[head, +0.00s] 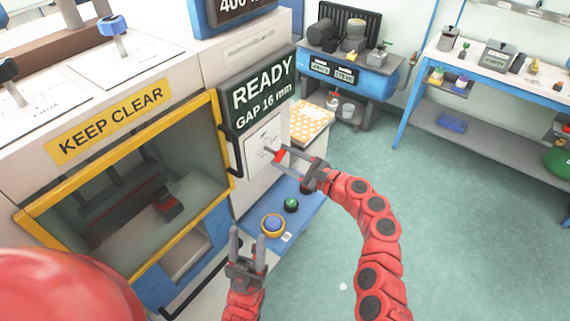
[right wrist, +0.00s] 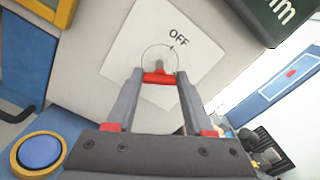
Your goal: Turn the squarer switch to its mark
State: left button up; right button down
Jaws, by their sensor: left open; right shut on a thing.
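The squarer switch shows as a red handle (right wrist: 158,78) on a white plate (right wrist: 198,50) marked OFF, with a thin circular arrow line around the handle. In the head view the red handle (head: 279,155) stands out from the plate on the machine's front, below the READY sign. My right gripper (right wrist: 157,86) is shut on the handle, one finger at each end; it also shows in the head view (head: 287,159). The mark the handle turns to is hard to make out. My left gripper (head: 247,238) is open and empty, low in front of the machine.
A blue button (head: 273,224) in a yellow ring and a green button (head: 291,204) sit on the blue ledge below the switch. The yellow-framed guard (head: 226,150) with a black handle is left of the switch. Open floor (head: 450,220) lies to the right.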

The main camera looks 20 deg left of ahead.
jog(key=n+b, duration=0.3)
jog(key=b, duration=0.1)
jog(key=n+b, duration=0.3)
jog(key=b, duration=0.1)
jog(key=n+b, duration=0.4)
jog(key=b, duration=0.1)
jog(key=shift+f, duration=0.35)
jog(key=shift+r+n+b, duration=0.2)
jog(key=shift+n+b, duration=0.7)
jog(key=shift+b, duration=0.1)
jog(key=shift+c, duration=1.4)
grip_release()
jog(key=b+v, duration=0.2)
jog(key=v, duration=1.5)
jog(key=shift+d, duration=0.2)
